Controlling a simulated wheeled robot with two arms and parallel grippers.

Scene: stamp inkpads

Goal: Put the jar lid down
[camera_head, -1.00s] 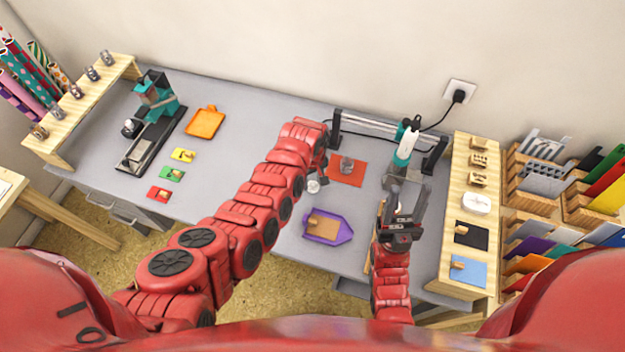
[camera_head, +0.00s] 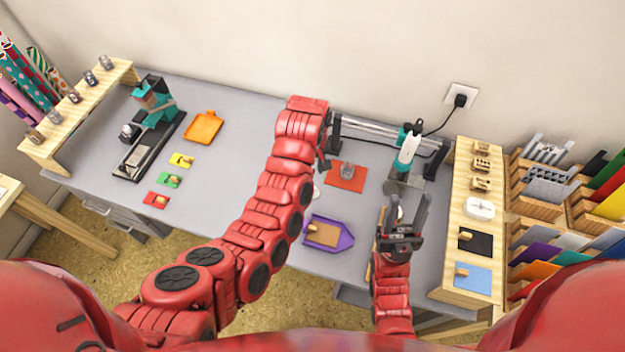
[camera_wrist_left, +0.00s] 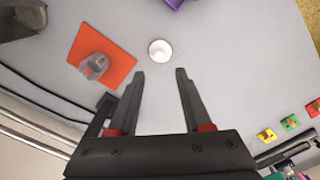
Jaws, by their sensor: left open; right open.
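The jar lid, a small white round piece (camera_wrist_left: 160,52), lies flat on the grey table in the left wrist view, just beyond my left fingertips. In the head view only a sliver of it (camera_head: 316,192) shows beside my left arm. A clear glass jar (camera_head: 347,170) stands on an orange mat (camera_head: 334,183); it also shows in the left wrist view (camera_wrist_left: 94,66). My left gripper (camera_wrist_left: 160,75) is open and empty, its fingers apart from the lid; the arm mostly hides it in the head view. My right gripper (camera_head: 404,205) is open over the table's right part.
A purple tray with a tan piece (camera_head: 345,242) lies near the front edge. A teal and white tool (camera_head: 407,150) stands behind my right gripper. A wooden shelf (camera_head: 453,200) borders the right side. Small coloured inkpads (camera_head: 169,180) lie at left.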

